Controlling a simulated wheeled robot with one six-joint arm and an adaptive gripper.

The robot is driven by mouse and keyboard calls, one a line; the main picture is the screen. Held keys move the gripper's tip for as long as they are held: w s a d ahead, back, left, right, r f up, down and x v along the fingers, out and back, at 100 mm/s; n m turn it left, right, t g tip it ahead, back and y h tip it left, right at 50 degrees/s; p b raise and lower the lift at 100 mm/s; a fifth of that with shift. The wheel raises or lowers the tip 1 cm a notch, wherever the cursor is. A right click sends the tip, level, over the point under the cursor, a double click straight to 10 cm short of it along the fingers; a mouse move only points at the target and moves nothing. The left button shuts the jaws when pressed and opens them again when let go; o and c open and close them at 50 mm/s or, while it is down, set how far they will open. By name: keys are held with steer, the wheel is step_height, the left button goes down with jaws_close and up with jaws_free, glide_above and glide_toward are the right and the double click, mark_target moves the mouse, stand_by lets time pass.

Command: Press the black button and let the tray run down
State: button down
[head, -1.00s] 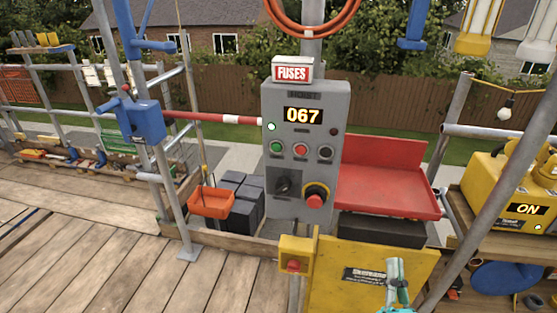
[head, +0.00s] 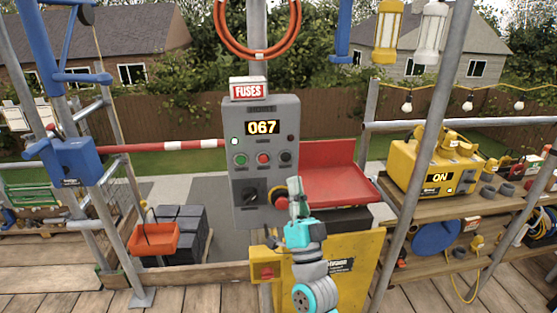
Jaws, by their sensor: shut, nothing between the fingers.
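The grey hoist control box (head: 239,186) stands in the middle, its display (head: 262,127) reading 067. The black button (head: 286,158) is at the right end of its button row, beside the red button (head: 263,158) and green button (head: 240,159). The red tray (head: 330,175) is up behind the box, to its right. My gripper (head: 294,183) is shut and empty, pointing up. In the picture it is below the black button and overlaps the side of the red mushroom knob (head: 278,200); I cannot tell its distance from the box.
A yellow panel (head: 360,270) with a red-button box (head: 266,272) stands low in front. A red-and-white bar (head: 175,146) runs left from the control box. A slanted grey pole (head: 420,150) stands at right, before shelves with a yellow machine (head: 432,165) marked ON.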

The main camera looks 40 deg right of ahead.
mark_target(286, 158)
steer(key=shift+w+d, duration=0.85)
steer(key=shift+w, duration=0.35)
steer(key=shift+w+d, duration=0.8)
steer(key=shift+w, duration=0.4)
steer(key=shift+w+d, duration=0.85)
steer(key=shift+w, duration=0.35)
steer(key=shift+w, duration=0.15)
steer(key=shift+w+d, duration=0.2)
steer(key=shift+d, duration=0.05)
